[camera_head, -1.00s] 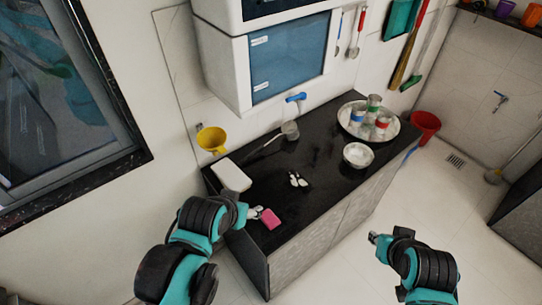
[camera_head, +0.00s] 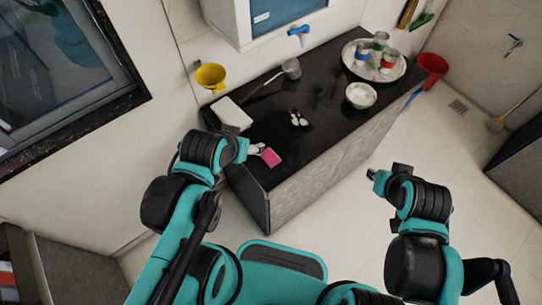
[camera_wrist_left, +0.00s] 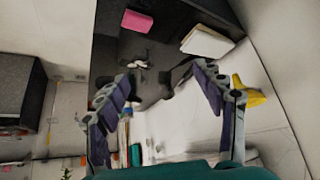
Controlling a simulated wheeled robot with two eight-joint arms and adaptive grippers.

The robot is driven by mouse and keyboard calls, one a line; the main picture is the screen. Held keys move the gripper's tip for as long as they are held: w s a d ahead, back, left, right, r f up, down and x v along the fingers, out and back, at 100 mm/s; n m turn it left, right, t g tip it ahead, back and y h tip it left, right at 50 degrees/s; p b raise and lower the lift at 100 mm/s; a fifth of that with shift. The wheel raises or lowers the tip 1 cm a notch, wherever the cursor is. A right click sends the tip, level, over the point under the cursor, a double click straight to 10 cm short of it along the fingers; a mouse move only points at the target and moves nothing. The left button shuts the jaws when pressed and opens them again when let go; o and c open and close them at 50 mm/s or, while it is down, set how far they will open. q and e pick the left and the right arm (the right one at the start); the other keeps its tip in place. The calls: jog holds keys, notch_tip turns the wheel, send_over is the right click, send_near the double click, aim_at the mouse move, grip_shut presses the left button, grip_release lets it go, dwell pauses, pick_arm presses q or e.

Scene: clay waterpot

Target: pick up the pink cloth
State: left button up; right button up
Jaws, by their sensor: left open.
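The pink cloth (camera_head: 271,157) lies on the black countertop near its front left end. It also shows near the top of the left wrist view (camera_wrist_left: 137,21). My left gripper (camera_head: 257,149) is just left of the cloth in the head view and partly overlaps its edge. In the left wrist view its two fingers (camera_wrist_left: 166,85) are spread wide with nothing between them, and the cloth lies beyond them. Contact with the cloth does not show. My right gripper (camera_head: 373,175) is in front of the counter, over the floor, away from the cloth; its fingers are too small to read.
A white block-like item (camera_head: 232,113) lies behind the cloth, below a yellow wall-side pot (camera_head: 210,77). Small black-and-white items (camera_head: 298,118) lie to the right. A white bowl (camera_head: 361,95) and a round tray (camera_head: 398,72) with cups stand farther right. A red bucket (camera_head: 432,66) is beyond.

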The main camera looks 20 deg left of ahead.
pick_arm(q)
jog(key=shift+o, duration=0.3)
jog(key=shift+w+d+m, duration=0.15)
jog(key=shift+w+m, duration=0.15)
jog(key=shift+w, duration=0.15)
jog(key=m+g, duration=0.7)
send_over(271, 156)
jog(key=f, duration=1.2)
jog(key=shift+w, duration=0.4)
jog(key=shift+f, duration=0.35)
notch_tip(271, 156, down, 3)
jog(key=shift+d+r+b, duration=0.1)
jog(key=shift+r+b, duration=0.1)
jog(key=shift+b, duration=0.45)
jog(key=f, duration=0.1)
jog(key=f+b, duration=0.1)
jog(key=f, duration=0.1)
jog(key=f+b, duration=0.1)
jog(key=shift+s+f, duration=0.15)
jog(key=shift+s, duration=0.2)
jog(key=shift+f+b, duration=0.3)
jog(key=shift+f, duration=0.2)
jog(key=shift+r, duration=0.1)
jog(key=c, duration=1)
